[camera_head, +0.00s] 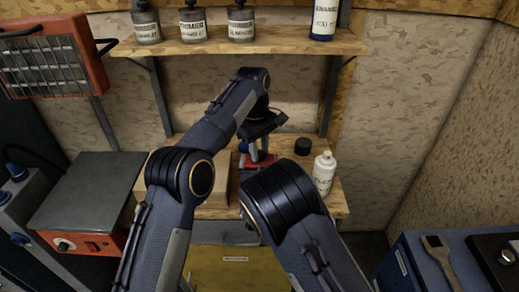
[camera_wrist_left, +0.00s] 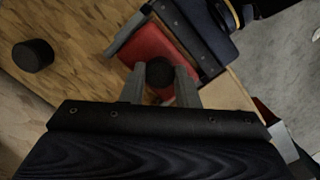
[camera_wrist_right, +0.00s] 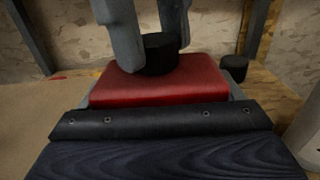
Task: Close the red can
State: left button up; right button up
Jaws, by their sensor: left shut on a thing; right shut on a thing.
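The red can (camera_wrist_right: 160,82) is a red block-shaped container above the wooden worktop, between the jaws of my right gripper (camera_wrist_left: 163,52). It also shows small in the head view (camera_head: 260,161), partly hidden by my arms. My left gripper (camera_head: 250,144) comes down from above, its fingers shut on a black round cap (camera_wrist_right: 161,54). The cap is at the top of the red can; the same cap shows between the fingers in the left wrist view (camera_wrist_left: 160,73). I cannot tell whether it is fully seated.
A second black cap (camera_head: 303,146) stands on the worktop (camera_head: 335,205), near a white spray can (camera_head: 324,172). A shelf (camera_head: 270,42) with several bottles hangs above. A grey-topped machine (camera_head: 90,190) stands at left. A blue cabinet is at lower right.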

pick_arm(q)
jog(key=m+y, duration=0.1)
jog(key=m, duration=0.6)
jog(key=shift+m, duration=0.3)
jog(key=m, duration=0.4)
jog(key=shift+m, duration=0.3)
jog(key=m+y, duration=0.1)
jog(key=m, duration=0.9)
jog(key=shift+t, duration=0.3)
jog(key=m, duration=0.5)
jog(key=shift+m+t, duration=0.3)
jog(key=m, duration=0.5)
jog(key=shift+t, duration=0.3)
jog(key=m, duration=0.5)
jog(key=shift+m, duration=0.3)
jog(key=m, duration=0.3)
jog(key=shift+f+m+t+h, duration=0.1)
jog(key=shift+m+t+h, duration=0.2)
jog(key=shift+h, duration=0.1)
jog(key=o, duration=0.9)
